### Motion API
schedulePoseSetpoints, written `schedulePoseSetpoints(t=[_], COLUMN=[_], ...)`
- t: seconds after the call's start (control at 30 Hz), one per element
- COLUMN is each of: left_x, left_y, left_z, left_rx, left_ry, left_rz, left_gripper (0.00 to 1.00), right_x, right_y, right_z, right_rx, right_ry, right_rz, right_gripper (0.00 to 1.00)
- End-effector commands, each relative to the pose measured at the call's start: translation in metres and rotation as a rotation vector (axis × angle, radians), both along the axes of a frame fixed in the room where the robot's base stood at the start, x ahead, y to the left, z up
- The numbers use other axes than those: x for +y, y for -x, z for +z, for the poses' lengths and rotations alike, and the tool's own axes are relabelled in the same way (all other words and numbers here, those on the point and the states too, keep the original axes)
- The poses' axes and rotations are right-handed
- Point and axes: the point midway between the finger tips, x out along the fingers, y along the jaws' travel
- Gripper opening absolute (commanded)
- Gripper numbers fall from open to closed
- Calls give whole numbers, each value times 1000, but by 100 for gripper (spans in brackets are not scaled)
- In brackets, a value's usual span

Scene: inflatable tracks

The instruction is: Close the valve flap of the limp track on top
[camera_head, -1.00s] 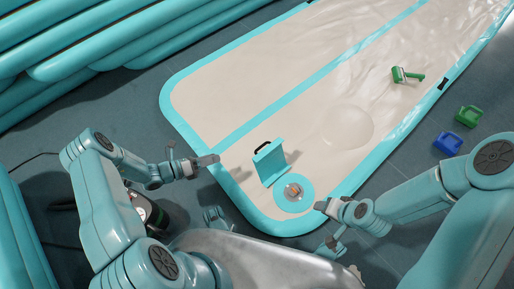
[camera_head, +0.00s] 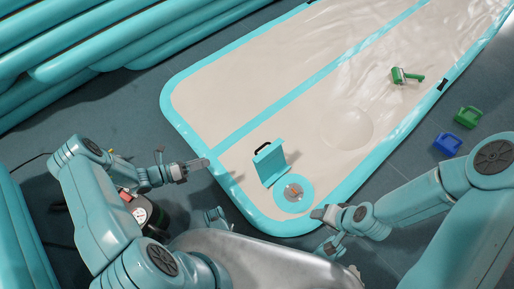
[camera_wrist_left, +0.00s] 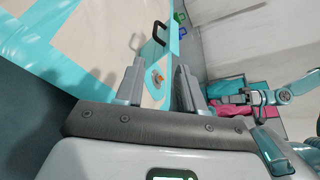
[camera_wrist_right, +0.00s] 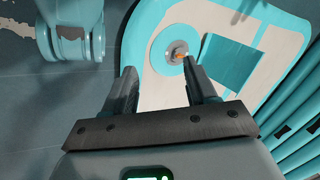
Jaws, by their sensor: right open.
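The limp track (camera_head: 300,110) is cream with teal borders and wrinkles toward its far right. Near its front end, the teal valve flap (camera_head: 270,164) with a black handle stands raised, away from the valve. The round teal valve patch (camera_head: 293,207) is uncovered, with a small orange-brown centre. The valve also shows in the right wrist view (camera_wrist_right: 178,45), beside the flap (camera_wrist_right: 228,62). My left gripper (camera_head: 202,164) is open and empty, left of the flap and apart from it. My right gripper (camera_head: 318,212) is open and empty, just right of the valve patch.
Stacked teal inflated tubes (camera_head: 80,60) lie at the upper left. A green tool (camera_head: 405,76) rests on the track. Green (camera_head: 468,117) and blue (camera_head: 447,144) items lie on the floor at right. A dark round device with a gauge (camera_head: 148,214) stands near my left arm.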

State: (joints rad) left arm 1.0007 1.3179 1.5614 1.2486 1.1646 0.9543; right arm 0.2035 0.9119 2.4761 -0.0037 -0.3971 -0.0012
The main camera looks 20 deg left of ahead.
Motion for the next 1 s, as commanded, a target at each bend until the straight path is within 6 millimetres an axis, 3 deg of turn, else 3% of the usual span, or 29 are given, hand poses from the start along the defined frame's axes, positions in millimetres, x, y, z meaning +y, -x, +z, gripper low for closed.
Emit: schedulePoseSetpoints(t=[0.2,0.5,0.73,1.0], left_x=[47,89,96,90], left_y=[39,76,83,79], left_z=[16,27,29,26], left_rx=[0,-1,-1,8], left_ry=[-3,-1,0,23], left_rz=[5,2,-1,2], left_gripper=[38,38,38,38], right_x=[2,3,3,3], right_y=[10,18,19,18], right_z=[18,26,26,25], right_rx=[32,59,62,61], right_ry=[-7,-11,-11,-11], right_rz=[3,7,8,7], right_gripper=[57,57,57,57])
